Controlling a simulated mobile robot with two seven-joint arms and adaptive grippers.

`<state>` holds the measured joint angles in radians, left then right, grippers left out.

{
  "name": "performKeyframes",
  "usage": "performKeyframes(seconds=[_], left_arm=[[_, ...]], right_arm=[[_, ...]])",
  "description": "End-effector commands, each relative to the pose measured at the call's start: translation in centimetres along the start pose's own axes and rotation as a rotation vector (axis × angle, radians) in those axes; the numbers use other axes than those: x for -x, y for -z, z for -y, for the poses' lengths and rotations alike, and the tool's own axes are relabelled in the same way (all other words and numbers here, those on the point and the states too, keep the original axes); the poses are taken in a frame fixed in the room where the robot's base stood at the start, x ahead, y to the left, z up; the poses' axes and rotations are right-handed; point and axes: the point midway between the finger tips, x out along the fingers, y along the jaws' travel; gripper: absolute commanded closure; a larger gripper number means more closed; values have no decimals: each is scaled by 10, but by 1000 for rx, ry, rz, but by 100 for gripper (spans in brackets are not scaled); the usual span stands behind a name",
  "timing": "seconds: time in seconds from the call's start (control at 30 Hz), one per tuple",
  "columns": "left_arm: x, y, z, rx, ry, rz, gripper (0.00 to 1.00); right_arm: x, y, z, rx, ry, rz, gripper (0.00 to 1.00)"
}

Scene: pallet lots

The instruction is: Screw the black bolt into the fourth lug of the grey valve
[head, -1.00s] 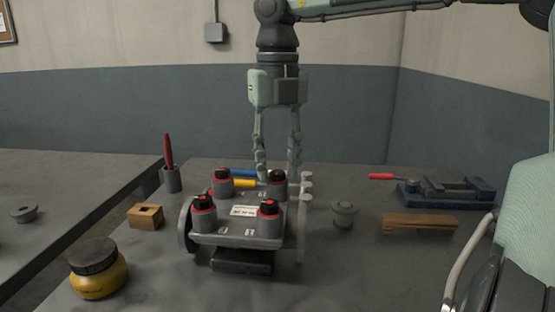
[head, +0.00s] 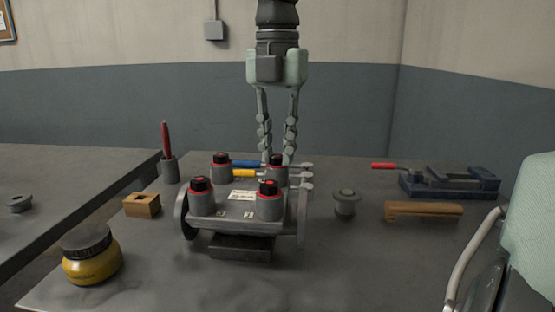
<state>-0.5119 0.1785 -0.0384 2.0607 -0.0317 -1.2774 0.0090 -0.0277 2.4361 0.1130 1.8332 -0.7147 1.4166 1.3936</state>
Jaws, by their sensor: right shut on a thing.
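The grey valve (head: 240,222) lies on the grey table, with upright lugs at its corners. Black bolts with red rings stand in the front left lug (head: 201,204), front right lug (head: 269,207) and back left lug (head: 221,175). My right gripper (head: 278,162) hangs straight down behind the valve. Its fingers are shut on the black bolt (head: 277,159) at the back right lug (head: 277,176). The front lug partly hides that lug, so how deep the bolt sits cannot be told. My left gripper is out of view.
Blue and yellow handles (head: 246,173) lie across the valve's back. A yellow jar (head: 92,265), a wooden block (head: 141,206) and a grey cup with a red tool (head: 169,171) stand left. A grey knob (head: 346,203), a wooden bar (head: 423,211) and a blue vise (head: 450,181) stand right.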

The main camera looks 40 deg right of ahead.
Motion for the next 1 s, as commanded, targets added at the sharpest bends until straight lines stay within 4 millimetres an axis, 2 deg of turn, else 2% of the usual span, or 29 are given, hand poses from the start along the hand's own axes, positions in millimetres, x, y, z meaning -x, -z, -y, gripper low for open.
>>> performKeyframes(seconds=[0.03, 0.17, 0.63, 0.8, 1.0], left_arm=[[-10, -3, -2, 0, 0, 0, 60], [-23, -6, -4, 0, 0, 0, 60], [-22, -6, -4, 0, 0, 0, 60], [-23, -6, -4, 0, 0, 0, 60], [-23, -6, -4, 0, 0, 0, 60]], right_arm=[[-4, -1, 0, -103, 0, 8, 100], [-4, -1, 0, -397, 0, 8, 100], [-1, 0, 0, -1254, -1, -2, 100], [-1, 0, 0, -1419, 0, -1, 100], [-1, 0, 0, -1433, 0, -1, 100]])
